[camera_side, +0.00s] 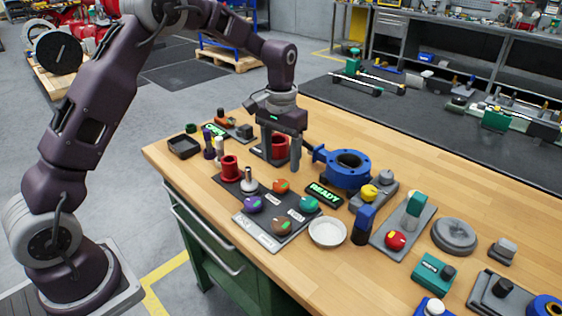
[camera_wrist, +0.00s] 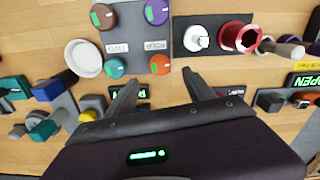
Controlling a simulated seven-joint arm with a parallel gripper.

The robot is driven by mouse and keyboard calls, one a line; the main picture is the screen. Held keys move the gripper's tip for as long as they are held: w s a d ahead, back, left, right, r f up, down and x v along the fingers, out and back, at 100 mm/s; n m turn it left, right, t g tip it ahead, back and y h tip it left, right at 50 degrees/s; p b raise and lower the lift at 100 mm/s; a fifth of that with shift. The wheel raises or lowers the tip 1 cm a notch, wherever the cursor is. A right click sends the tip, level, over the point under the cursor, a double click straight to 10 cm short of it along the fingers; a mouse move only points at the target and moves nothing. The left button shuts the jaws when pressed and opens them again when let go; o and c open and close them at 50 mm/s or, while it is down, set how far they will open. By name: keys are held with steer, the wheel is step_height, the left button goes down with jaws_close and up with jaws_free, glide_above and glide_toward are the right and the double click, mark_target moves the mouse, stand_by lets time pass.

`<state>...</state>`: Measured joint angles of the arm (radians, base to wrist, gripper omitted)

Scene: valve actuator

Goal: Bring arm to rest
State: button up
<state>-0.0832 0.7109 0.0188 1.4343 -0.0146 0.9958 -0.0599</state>
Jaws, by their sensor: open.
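My gripper (camera_side: 280,160) is open and points down over the wooden bench in the side view. In the wrist view my gripper (camera_wrist: 160,84) shows two spread fingers with nothing held between them. A red cylindrical part (camera_side: 280,147) stands on a dark plate right by the fingers in the side view, partly hidden by them. I cannot tell whether the fingers touch it. A black display (camera_side: 324,195) reads READY in green, in front and right of the gripper. A blue flanged valve body (camera_side: 348,168) lies to the right of the gripper.
A grey panel (camera_side: 268,235) carries purple, orange, green and brown knobs. A red spool (camera_side: 230,168) and a pale stemmed part (camera_side: 249,183) stand on a dark plate. A white dish (camera_side: 327,233) sits nearby. Several parts crowd the right side; bare wood (camera_side: 450,185) shows at the back right.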

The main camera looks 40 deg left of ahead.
steer(key=s+d+r+t, duration=0.2)
steer(key=s+d+r, duration=0.1)
steer(key=s+r, duration=0.95)
steer(key=s+d+r+m+t, duration=0.1)
steer(key=s+r+t, duration=0.1)
steer(key=s, duration=1.7)
steer(key=shift+d+m+t, duration=0.15)
steer(key=shift+m+t, duration=0.25)
steer(key=shift+t, duration=0.4)
steer(key=shift+r, duration=0.1)
